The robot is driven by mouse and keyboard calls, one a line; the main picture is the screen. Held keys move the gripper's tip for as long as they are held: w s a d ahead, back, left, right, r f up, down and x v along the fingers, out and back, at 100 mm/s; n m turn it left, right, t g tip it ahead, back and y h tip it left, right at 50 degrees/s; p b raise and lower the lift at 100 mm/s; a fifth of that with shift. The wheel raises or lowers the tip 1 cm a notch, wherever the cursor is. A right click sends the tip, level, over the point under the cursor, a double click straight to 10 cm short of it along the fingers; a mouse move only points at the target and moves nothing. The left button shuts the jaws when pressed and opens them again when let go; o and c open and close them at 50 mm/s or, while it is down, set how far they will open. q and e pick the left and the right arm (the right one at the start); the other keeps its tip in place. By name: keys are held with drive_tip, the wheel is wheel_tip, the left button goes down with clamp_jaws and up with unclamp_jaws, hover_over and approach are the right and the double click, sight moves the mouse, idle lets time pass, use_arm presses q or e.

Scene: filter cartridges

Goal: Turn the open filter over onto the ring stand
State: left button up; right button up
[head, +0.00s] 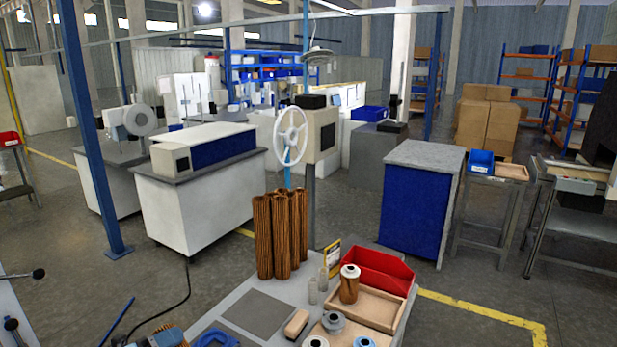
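Several tall brown pleated filters (280,235) stand upright in a cluster at the back of the grey worktable. A shorter brown filter (349,288) with a white top stands upright at the wooden tray. Which filter is the open one, I cannot tell. Neither gripper shows.
A red bin (372,270) and wooden tray (368,302) occupy the table's right side. A dark flat mat (259,314) lies bare. A tan block (297,323), small grey cylinders (313,291) and a yellow sign (332,258) stand nearby. A pleated piece (168,337) shows lower left.

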use_arm(q)
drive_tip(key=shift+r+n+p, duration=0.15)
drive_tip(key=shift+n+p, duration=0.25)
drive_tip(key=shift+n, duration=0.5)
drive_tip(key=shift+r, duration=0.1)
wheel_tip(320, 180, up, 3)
drive_tip(key=p, duration=0.3)
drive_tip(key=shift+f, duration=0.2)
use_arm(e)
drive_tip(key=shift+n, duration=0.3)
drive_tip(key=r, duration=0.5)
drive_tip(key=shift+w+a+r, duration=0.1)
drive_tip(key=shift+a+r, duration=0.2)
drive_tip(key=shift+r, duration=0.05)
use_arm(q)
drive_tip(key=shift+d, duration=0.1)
